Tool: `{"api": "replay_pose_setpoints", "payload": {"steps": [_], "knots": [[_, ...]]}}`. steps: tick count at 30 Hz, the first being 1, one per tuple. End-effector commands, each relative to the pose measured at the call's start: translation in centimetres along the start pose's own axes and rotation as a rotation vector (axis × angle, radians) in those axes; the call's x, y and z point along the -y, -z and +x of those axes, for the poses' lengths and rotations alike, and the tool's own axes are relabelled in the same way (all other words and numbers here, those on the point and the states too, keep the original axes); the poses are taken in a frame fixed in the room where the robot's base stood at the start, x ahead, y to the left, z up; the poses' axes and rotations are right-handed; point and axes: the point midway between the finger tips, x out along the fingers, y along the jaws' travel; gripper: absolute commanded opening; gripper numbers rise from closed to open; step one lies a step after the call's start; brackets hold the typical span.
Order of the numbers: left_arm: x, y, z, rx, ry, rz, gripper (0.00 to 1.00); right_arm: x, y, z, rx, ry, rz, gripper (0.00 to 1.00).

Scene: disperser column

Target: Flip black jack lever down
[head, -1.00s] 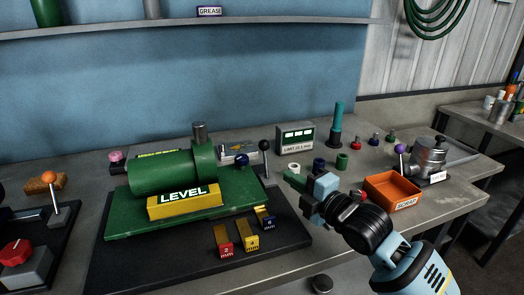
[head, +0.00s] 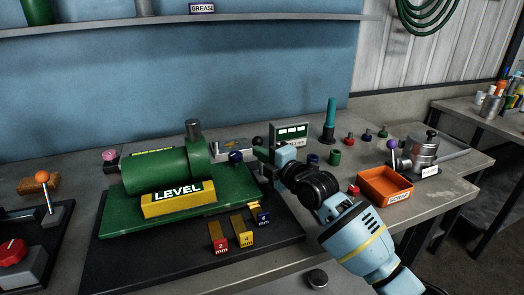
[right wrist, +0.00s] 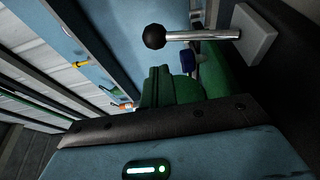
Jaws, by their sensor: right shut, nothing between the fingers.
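The black jack lever has a black ball knob (head: 257,141) on a metal rod, beside the right end of the green machine (head: 165,170). In the head view its rod is mostly hidden behind my right gripper (head: 263,155). In the right wrist view the black knob (right wrist: 154,37) and bare rod (right wrist: 200,35) show clearly, leading to a grey mount (right wrist: 255,35). The green fingers of my right gripper (right wrist: 170,85) are shut and empty, close to the lever; I cannot tell whether they touch it. My left gripper is out of view.
A yellow LEVEL block (head: 178,200) sits at the machine's front, with gauge blocks (head: 243,230) before it. A limit display box (head: 290,134) stands behind my gripper. An orange scrap tray (head: 385,186) and a purple-knobbed device (head: 420,155) are on the right.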

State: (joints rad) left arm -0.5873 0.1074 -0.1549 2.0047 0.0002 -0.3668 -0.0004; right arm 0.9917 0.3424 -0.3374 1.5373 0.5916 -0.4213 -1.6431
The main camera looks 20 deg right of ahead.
Motion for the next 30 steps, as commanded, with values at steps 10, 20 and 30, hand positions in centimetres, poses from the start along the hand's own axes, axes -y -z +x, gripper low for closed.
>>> {"api": "replay_pose_setpoints", "payload": {"steps": [10, 20, 30], "knots": [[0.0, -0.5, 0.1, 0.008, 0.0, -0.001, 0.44, 0.0, -1.4, 1.4, 0.0, 0.0, 0.0, 0.0], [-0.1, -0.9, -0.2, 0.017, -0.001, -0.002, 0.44, 0.0, -1.4, 1.4, -0.001, 0.002, 0.0, 0.0], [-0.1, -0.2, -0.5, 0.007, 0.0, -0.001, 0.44, -0.4, -2.5, 3.1, 0.0, 0.114, 0.035, 0.0]]}}
